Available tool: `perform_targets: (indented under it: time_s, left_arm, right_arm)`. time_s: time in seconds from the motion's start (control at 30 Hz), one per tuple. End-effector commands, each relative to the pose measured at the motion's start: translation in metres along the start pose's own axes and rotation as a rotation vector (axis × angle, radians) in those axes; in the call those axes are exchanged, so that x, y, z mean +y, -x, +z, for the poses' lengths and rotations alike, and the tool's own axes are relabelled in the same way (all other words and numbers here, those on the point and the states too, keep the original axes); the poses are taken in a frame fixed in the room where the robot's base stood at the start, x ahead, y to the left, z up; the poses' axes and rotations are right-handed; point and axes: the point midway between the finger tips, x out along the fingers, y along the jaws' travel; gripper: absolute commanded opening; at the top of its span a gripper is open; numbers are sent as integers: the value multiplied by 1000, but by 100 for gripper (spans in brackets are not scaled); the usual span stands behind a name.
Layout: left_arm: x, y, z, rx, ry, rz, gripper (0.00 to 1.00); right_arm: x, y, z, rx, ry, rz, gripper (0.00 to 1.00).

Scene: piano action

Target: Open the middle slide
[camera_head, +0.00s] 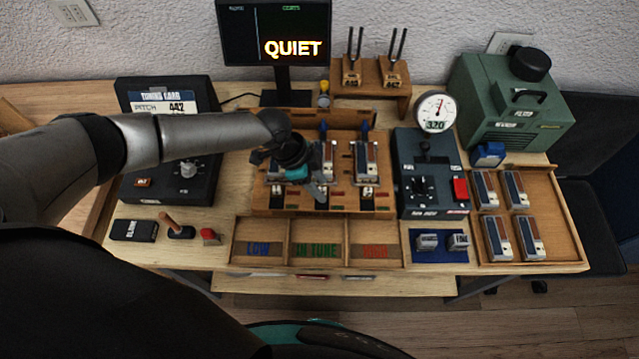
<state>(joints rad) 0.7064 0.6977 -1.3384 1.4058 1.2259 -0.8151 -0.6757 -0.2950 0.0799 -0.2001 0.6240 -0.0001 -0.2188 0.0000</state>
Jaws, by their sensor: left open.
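A wooden frame (340,204) stands in the middle of the bench and bears upright slide units side by side. The middle slide (329,156) has a silver and dark face with a blue knob above it. A similar right slide (366,160) stands beside it, also with a blue knob. My left gripper (316,180) reaches in from the left, over the left part of the frame and close to the middle slide. It is open. The gripper and wrist hide most of the left slide and part of the middle one. Contact cannot be told. My right gripper is out of view.
A tray (318,264) marked LOW and IN TUNE lies in front of the frame. A dark control box (430,205) with a gauge (435,110) stands to the right. A tuning box (188,105) stands left. A monitor (275,30) behind reads QUIET.

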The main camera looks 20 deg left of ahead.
Motion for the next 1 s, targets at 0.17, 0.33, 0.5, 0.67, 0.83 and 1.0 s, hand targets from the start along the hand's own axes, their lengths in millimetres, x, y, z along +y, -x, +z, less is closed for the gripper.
perform_targets:
  time_s: [0.17, 0.33, 0.5, 0.67, 0.83, 1.0]
  left_arm:
    - [0, -3, 0, 0, 1, 0, 48]
    - [0, -2, 0, 0, 0, 0, 46]
    - [0, -2, 0, 0, 0, 0, 27]
    - [0, -2, 0, 0, 0, 0, 9]
    - [0, -2, 0, 0, 1, 0, 0]
    - [0, -2, 0, 0, 1, 0, 0]
  right_arm:
    - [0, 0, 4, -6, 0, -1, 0]
    - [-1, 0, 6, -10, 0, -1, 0]
    - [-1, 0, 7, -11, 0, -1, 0]
    - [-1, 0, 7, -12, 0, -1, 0]
    - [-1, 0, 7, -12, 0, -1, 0]
    - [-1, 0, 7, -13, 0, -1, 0]
